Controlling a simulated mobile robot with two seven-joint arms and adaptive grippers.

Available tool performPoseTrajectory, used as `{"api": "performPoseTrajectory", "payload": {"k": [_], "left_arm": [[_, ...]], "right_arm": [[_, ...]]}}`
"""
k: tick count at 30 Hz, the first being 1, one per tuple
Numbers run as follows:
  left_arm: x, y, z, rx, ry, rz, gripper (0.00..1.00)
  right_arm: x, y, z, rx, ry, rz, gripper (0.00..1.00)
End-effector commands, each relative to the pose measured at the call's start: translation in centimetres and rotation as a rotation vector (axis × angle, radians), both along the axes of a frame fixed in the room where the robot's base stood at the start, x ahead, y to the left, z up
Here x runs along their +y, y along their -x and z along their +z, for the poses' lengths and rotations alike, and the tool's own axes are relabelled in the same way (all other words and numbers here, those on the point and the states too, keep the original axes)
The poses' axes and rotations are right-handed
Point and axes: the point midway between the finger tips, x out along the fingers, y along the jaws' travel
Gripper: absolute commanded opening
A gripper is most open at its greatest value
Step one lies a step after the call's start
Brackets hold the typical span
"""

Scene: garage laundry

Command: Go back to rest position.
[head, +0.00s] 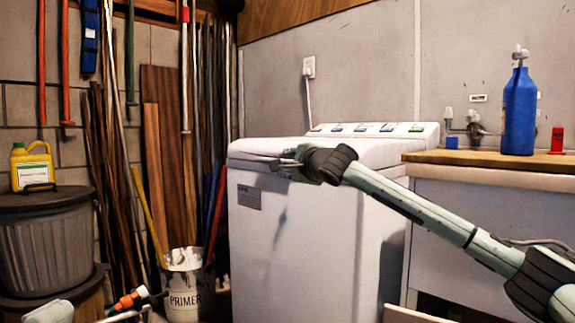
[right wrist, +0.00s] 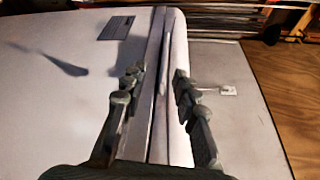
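The white washing machine (head: 290,240) stands mid-view with its top lid (head: 255,147) down. My right gripper (head: 283,162) is at the upper front edge of the machine, its arm reaching in from the right. In the right wrist view, my right gripper (right wrist: 159,72) has its two fingers spread apart, one on each side of the lid edge (right wrist: 164,90). Nothing appears clamped between them; whether a finger touches the machine cannot be told.
A wooden counter (head: 480,160) with a blue bottle (head: 519,112) and a small red object (head: 557,140) lies right of the machine. A primer bucket (head: 186,285), a grey bin (head: 45,240) with a yellow jug (head: 32,166), and leaning boards (head: 160,150) stand left.

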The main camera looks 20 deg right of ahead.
Motion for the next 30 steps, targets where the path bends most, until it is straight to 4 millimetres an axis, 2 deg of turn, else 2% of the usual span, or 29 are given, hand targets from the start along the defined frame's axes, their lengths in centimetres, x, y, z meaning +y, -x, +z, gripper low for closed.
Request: {"api": "performPoseTrajectory", "payload": {"k": [5, 14, 17, 20, 23, 26, 27, 29, 30], "left_arm": [[0.0, 0.0, 0.0, -0.001, 0.0, 0.0, 1.0], [0.0, 0.0, 0.0, -0.001, 0.0, 0.0, 1.0], [0.0, 0.0, 0.0, 0.0, 0.0, 0.0, 1.0], [0.0, 0.0, 0.0, 0.0, 0.0, 0.0, 1.0], [0.0, 0.0, 0.0, 0.0, 0.0, 0.0, 1.0], [0.0, 0.0, 0.0, 0.0, 0.0, 0.0, 1.0], [0.0, 0.0, 0.0, 0.0, 0.0, 0.0, 1.0], [0.0, 0.0, 0.0, 0.0, 0.0, 0.0, 1.0], [0.0, 0.0, 0.0, 0.0, 0.0, 0.0, 1.0]], "right_arm": [[-0.1, 1.1, 0.1, 0.0, 0.0, 0.0, 0.29], [-0.1, 1.2, 0.1, 0.0, 0.0, 0.001, 0.29], [0.8, 1.3, -0.8, 0.021, -0.02, 0.021, 0.29], [3.5, 2.1, -3.6, 0.089, -0.093, 0.081, 0.29], [8.1, 4.0, -8.0, 0.212, -0.222, 0.184, 0.29], [13.5, 7.3, -12.5, 0.371, -0.388, 0.302, 0.29], [15.6, 9.0, -14.1, 0.441, -0.457, 0.349, 0.29], [18.7, 11.8, -16.1, 0.548, -0.565, 0.419, 0.29], [20.7, 13.9, -17.3, 0.625, -0.64, 0.465, 0.29]]}}
